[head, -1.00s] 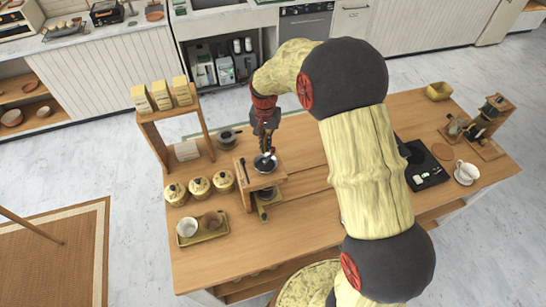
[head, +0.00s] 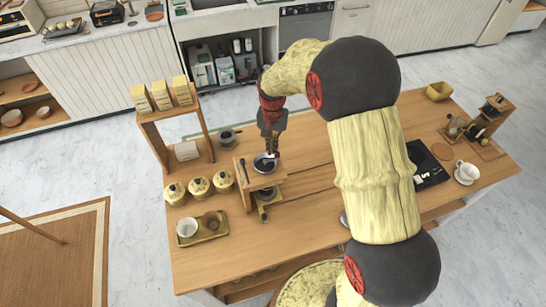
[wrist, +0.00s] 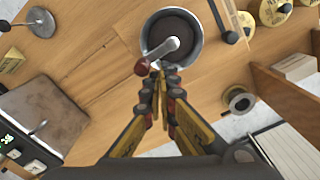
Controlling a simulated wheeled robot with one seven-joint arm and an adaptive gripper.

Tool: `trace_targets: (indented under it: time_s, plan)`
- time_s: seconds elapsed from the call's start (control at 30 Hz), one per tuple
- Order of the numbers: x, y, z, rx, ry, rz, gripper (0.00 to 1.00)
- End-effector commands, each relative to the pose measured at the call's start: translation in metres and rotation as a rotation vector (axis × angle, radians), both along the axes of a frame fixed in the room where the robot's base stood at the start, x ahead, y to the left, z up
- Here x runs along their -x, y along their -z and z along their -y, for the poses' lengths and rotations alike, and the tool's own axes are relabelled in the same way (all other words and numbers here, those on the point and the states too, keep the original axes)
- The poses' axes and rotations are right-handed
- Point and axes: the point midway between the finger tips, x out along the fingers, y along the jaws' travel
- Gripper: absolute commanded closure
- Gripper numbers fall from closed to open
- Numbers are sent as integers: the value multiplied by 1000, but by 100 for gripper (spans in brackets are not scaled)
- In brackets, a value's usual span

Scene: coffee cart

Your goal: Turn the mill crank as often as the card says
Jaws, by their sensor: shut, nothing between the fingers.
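The mill shows in the wrist view as a round metal body with a dark top (wrist: 189,25). Its metal crank ends in a dark red knob (wrist: 142,67), which points toward my gripper. In the head view the mill (head: 263,165) sits at a wooden stand on the left half of the table. My gripper (wrist: 159,73) is shut and empty, its fingertips close beside the knob at the mill's rim. I cannot tell whether they touch it. The gripper (head: 271,153) comes down over the mill in the head view. A white card (head: 186,150) stands under the small shelf, its writing too small to read.
Several lidded yellow canisters (head: 199,187) and a tray with cups (head: 205,238) stand left of the mill. A small dark pot (head: 227,138) is behind it. A black scale (head: 428,172) and a white cup (head: 466,172) are at the right. My arm covers the table's middle.

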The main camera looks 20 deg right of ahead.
Motion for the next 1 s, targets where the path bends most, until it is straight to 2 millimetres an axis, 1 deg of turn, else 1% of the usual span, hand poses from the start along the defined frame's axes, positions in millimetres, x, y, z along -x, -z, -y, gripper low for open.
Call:
trace_targets:
  time_s: [0.2,0.43,1.0]
  plan:
    - [-8,0,-1,1,0,1,100]
    - [-10,-3,-1,1,0,1,100]
    - [-10,-44,-1,0,0,1,100]
